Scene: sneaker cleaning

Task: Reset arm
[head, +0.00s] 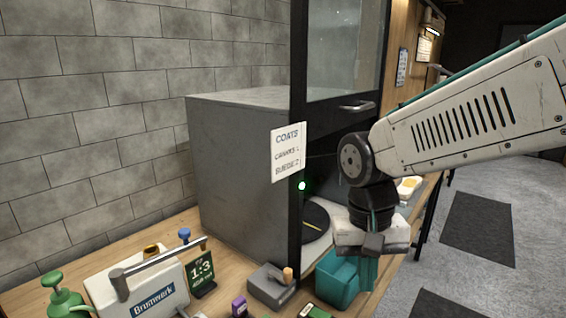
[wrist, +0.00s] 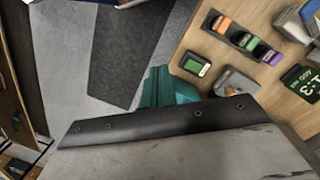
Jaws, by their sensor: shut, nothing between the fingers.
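My gripper (head: 368,279) hangs below my wrist in the head view, pointing down at the right front edge of the wooden bench. Its teal fingers are shut with nothing between them. A teal bin (head: 337,282) stands just left of and partly behind the fingers; I cannot tell whether they touch. In the wrist view my gripper's own body fills the bottom, and teal shapes stick out past its dark edge.
A grey cabinet (head: 236,170) with a glass door (head: 341,45) and a "COATS" card (head: 287,152) stands on the bench. A Brumwerk machine (head: 130,284), green spray bottle (head: 66,299) and 1:3 sign (head: 201,272) sit left. Floor mats (head: 478,228) lie right; the aisle is clear.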

